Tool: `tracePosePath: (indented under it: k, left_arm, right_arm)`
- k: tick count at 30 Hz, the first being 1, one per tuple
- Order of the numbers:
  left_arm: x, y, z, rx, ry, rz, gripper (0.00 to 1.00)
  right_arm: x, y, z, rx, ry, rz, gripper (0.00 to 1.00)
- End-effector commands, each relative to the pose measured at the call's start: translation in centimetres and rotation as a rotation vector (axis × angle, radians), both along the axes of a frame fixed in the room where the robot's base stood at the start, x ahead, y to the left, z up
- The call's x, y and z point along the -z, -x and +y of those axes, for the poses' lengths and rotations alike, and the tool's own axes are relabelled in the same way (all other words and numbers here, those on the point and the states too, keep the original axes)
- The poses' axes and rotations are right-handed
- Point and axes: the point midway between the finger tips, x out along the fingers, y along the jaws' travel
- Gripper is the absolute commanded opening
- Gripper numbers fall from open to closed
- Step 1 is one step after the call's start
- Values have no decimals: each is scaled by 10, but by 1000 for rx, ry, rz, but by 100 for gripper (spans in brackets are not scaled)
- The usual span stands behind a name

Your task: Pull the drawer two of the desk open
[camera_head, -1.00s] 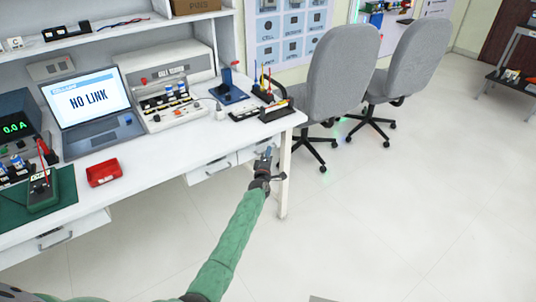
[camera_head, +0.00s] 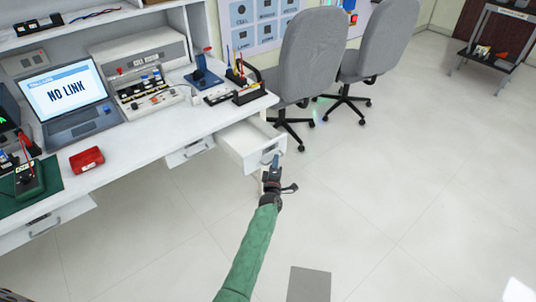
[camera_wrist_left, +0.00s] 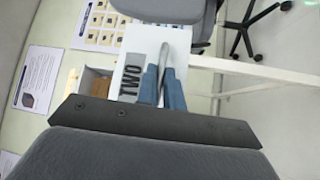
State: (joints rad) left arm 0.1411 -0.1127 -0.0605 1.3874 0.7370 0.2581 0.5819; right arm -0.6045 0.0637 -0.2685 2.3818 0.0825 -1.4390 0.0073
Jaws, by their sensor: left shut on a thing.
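The fingers hide part of the handle. My right gripper is not in view.
Another drawer (camera_head: 188,151) to the left is closed, and one more (camera_head: 45,224) sits at the far left. Grey office chairs (camera_head: 311,58) stand beyond the desk's right end. The floor (camera_head: 400,210) to the right of my arm is clear.

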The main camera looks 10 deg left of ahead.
Motion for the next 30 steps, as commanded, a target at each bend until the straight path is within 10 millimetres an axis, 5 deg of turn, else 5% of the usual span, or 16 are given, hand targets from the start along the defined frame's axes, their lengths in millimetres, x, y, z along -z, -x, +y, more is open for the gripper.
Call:
tracePosePath:
  k: [14,18,30]
  left_arm:
    - [0,5,-7,0,-1,-1,0]
    - [0,5,-7,0,-1,-1,30]
    - [1,11,-8,0,0,-1,31]
  right_arm:
    - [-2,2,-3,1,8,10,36]
    - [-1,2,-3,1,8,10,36]
    - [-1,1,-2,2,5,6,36]
